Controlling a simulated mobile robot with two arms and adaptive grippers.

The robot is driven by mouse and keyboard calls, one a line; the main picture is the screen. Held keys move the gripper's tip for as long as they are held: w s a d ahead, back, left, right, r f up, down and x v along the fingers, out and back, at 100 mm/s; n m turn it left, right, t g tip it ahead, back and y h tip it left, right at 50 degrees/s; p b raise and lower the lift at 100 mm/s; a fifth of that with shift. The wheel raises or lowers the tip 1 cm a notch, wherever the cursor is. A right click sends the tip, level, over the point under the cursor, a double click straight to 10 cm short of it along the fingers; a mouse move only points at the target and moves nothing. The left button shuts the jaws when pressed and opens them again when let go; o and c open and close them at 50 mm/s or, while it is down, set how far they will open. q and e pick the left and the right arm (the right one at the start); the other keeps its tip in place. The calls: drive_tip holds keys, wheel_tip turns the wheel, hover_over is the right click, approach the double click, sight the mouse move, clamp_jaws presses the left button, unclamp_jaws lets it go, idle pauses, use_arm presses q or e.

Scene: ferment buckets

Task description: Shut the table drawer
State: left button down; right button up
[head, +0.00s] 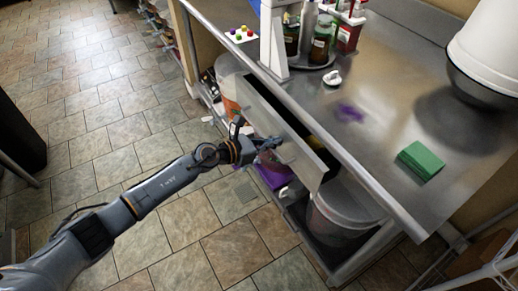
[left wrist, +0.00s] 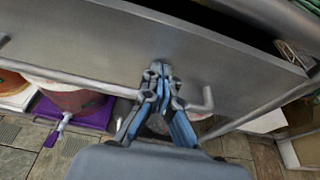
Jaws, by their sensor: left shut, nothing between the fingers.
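The table drawer (head: 283,128) stands partly open under the metal table, with a dark gap showing behind its grey front panel. Its front also fills much of the left wrist view (left wrist: 110,45). A bar handle (left wrist: 50,75) runs along the front and bends in at its right end. My left gripper (head: 262,146) is at the outer face of the drawer front. In the left wrist view its closed fingers (left wrist: 160,68) point at the panel and overlap the handle line. They look at or very near the panel; contact is not certain. My right gripper is not in view.
The table top (head: 375,115) carries a green block (head: 421,161), jars (head: 322,45) and a white bucket (head: 490,45). Below stand an orange-white bucket (head: 228,85), a clear bucket (head: 345,215) and a purple item (head: 272,175).

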use_arm(q)
drive_tip(key=w+d, duration=0.1)
drive_tip(key=d, duration=0.1)
drive_tip(key=w+d+b, duration=0.1)
drive_tip(key=w+d, duration=0.1)
drive_tip(key=d, duration=0.1)
drive_tip(key=shift+w, duration=0.2)
drive_tip(key=shift+w+d, duration=0.35)
drive_tip(key=shift+d, duration=0.15)
drive_tip(key=shift+r, duration=0.15)
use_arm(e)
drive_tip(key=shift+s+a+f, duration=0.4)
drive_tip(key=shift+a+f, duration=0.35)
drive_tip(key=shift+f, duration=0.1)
use_arm(q)
drive_tip(key=shift+r, duration=0.1)
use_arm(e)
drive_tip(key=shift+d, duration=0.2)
